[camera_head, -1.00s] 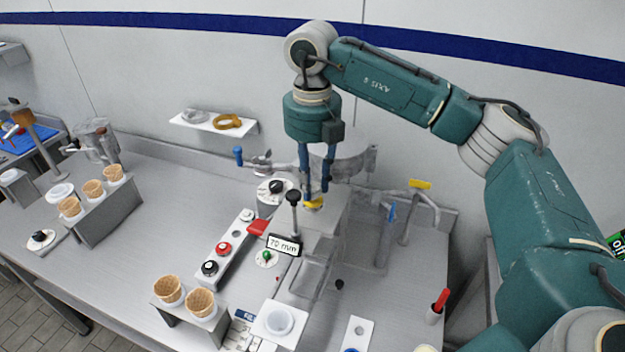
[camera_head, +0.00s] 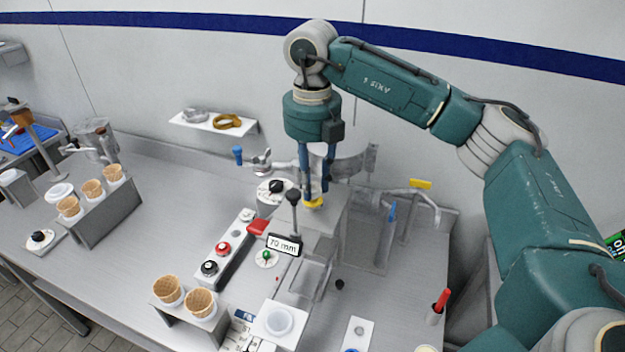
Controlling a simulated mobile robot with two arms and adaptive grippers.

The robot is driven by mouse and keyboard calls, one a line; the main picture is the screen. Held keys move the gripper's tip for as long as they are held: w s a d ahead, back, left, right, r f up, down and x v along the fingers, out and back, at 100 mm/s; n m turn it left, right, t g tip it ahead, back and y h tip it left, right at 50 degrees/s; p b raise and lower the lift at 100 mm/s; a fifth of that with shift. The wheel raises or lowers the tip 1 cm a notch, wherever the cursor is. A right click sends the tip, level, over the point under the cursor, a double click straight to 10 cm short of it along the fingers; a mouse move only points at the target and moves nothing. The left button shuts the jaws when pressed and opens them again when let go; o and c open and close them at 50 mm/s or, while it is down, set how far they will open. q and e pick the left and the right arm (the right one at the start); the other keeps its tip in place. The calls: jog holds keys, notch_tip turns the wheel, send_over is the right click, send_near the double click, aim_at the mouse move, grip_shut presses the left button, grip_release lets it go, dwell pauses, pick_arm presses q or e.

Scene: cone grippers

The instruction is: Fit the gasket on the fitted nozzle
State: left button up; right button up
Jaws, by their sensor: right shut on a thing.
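My right gripper (camera_head: 313,197) points straight down above the grey machine in the middle of the bench. Its blue fingers are shut on a small yellow piece, which looks like the gasket (camera_head: 313,203), at the fingertips. The gasket sits at the top of the machine's grey housing (camera_head: 322,222). I cannot make out the nozzle, and whether the gasket touches it cannot be told. My left gripper is not in view.
A black-knobbed lever (camera_head: 294,198) and a "70 mm" sign (camera_head: 284,245) stand close in front of the gripper. A blue-handled tap (camera_head: 238,156) is to the left, a yellow-handled one (camera_head: 420,184) to the right. Cones (camera_head: 92,189) stand in holders.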

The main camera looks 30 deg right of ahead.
jog(key=shift+f, duration=0.2)
jog(key=shift+f+b, duration=0.65)
jog(key=shift+f, duration=0.15)
jog(key=o, duration=0.9)
jog(key=shift+c, duration=0.2)
jog(key=shift+r, duration=0.1)
notch_tip(320, 180, up, 12)
